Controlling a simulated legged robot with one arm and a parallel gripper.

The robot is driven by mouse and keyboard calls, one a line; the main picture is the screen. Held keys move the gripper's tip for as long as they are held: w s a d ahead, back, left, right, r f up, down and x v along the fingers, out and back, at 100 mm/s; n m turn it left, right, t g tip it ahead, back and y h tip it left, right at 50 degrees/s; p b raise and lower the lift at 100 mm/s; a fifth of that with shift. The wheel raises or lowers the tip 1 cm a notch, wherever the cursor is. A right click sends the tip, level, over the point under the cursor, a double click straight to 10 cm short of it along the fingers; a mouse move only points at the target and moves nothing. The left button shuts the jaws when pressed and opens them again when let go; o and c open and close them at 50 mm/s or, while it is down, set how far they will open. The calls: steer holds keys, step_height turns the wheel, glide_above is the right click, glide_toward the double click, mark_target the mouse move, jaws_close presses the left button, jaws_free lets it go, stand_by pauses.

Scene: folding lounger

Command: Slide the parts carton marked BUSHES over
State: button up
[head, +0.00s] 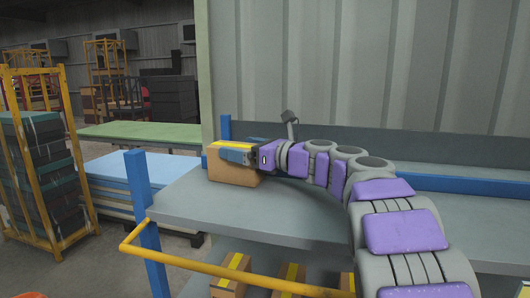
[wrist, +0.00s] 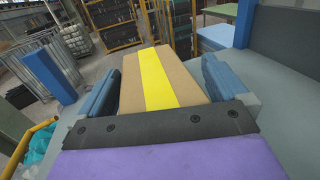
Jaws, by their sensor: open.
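A brown carton (head: 232,174) with yellow tape stands on the grey top shelf (head: 270,215), near the blue post at its back left. No BUSHES marking is readable on it. My gripper (head: 232,153) reaches in from the right at the carton's top. In the wrist view the carton (wrist: 187,77) lies between the two blue fingers of my open gripper (wrist: 160,78), one finger along each side. I cannot tell whether the fingers touch it. The finger beyond the carton is hidden in the head view.
Several taped cartons (head: 231,272) sit on the level below. A yellow rail (head: 200,268) and blue post (head: 146,215) bound the shelf's front left. A low grey board (head: 310,140) runs along the back. The shelf in front of the carton is clear.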

steer(key=shift+s+d, duration=0.2)
steer(key=shift+s, duration=0.1)
steer(key=v, duration=0.5)
steer(key=b+v, duration=0.1)
steer(key=v, duration=0.9)
steer(key=shift+w+d, duration=0.1)
steer(key=shift+d, duration=0.7)
steer(key=shift+s+a, duration=0.1)
steer(key=shift+s, duration=0.25)
